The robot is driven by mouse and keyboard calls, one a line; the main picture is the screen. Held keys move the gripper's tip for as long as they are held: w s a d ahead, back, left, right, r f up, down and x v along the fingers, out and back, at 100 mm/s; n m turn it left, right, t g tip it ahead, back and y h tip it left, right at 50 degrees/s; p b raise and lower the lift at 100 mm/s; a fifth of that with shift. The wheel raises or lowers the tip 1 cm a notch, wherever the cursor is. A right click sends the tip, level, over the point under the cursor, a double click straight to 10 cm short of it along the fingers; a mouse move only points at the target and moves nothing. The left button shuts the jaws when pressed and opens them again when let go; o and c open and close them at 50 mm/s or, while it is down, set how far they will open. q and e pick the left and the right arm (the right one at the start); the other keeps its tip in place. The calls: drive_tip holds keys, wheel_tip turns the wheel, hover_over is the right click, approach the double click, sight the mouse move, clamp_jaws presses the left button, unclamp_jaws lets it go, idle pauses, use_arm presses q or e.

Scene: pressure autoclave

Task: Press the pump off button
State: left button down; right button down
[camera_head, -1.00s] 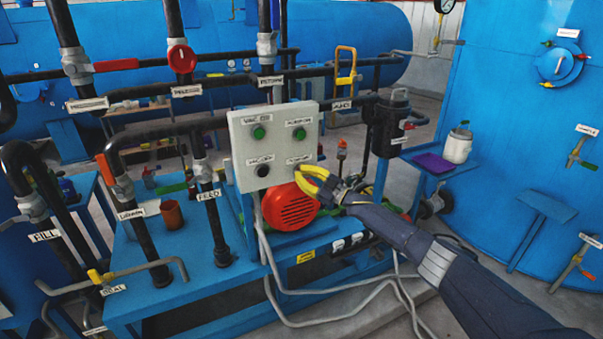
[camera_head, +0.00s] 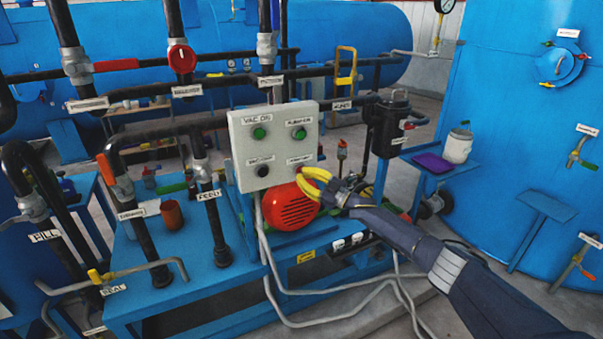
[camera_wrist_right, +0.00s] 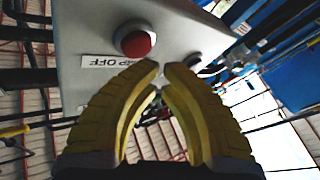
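The grey control box (camera_head: 276,147) stands above the pump skid with two green buttons on top and a dark button (camera_head: 262,171) at lower left. In the right wrist view the red pump off button (camera_wrist_right: 134,42) shows beside a label (camera_wrist_right: 112,62) that reads upside down, partly cut off as "P OFF". In the head view this button is hidden behind my right gripper (camera_head: 306,181). Its yellow fingers are drawn together with only a narrow gap at the tips (camera_wrist_right: 161,68), and hold nothing. The tips are just off the red button, apart from it in the wrist view. My left gripper is not in view.
A red round motor cover (camera_head: 291,207) sits just below the box and fingers. A black cylinder (camera_head: 388,127) stands right of the box. Black pipes with valves are to the left. A small shelf with a white container (camera_head: 457,147) is at right.

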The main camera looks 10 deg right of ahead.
drive_tip(key=shift+s, duration=0.15)
drive_tip(key=shift+s+d, duration=0.25)
drive_tip(key=shift+s, duration=0.9)
drive_tip(key=shift+s+d, duration=0.25)
drive_tip(key=shift+s, duration=0.9)
